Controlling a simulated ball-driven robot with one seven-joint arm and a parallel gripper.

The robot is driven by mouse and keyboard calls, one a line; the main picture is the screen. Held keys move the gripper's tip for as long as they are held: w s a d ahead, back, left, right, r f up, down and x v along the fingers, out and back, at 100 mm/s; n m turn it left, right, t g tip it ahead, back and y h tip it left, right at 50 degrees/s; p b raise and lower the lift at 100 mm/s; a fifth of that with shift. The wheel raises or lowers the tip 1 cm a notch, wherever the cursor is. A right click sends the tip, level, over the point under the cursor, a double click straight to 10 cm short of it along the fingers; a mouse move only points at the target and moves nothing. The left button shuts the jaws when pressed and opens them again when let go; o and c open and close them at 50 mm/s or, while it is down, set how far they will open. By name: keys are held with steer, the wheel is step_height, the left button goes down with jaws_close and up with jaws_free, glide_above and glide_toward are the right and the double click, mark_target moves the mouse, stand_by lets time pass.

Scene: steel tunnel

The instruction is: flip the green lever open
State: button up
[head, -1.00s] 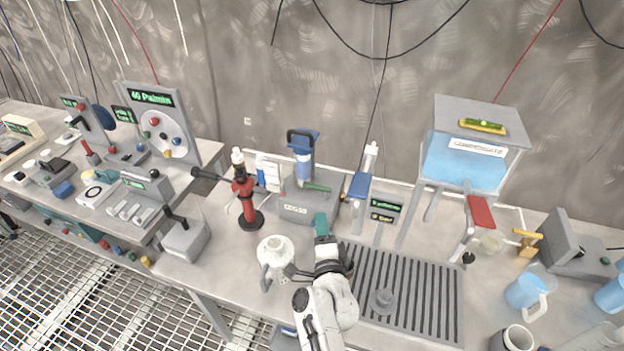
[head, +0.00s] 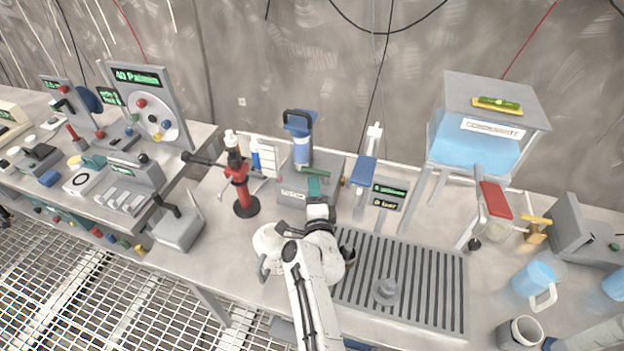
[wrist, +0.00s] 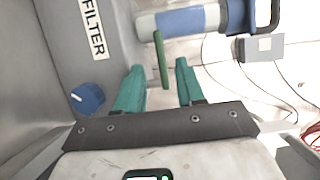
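The green lever (head: 316,173) is a short bar at the front of the grey filter box (head: 291,195), beside a blue and clear cylinder (head: 302,150). In the wrist view the lever (wrist: 161,62) points down the picture, with the blue-grey cylinder (wrist: 188,21) behind its upper end. My gripper (head: 314,186) is at the box front, just below the lever. In the wrist view its two teal fingers (wrist: 159,72) are apart, with the lever showing in the gap. I see no contact with either finger.
The box has a FILTER label and a blue knob (wrist: 88,98) left of my fingers. A red stand (head: 240,190) is to the left. A blue-topped device (head: 362,171) and a slatted drain tray (head: 455,290) are to the right. A round white pot (head: 266,240) is close beside my arm.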

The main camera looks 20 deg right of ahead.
mark_target(312, 173)
steer(key=shift+b+x, duration=0.95)
steer(key=shift+x, duration=1.6)
steer(key=shift+d, duration=0.1)
jaws_close()
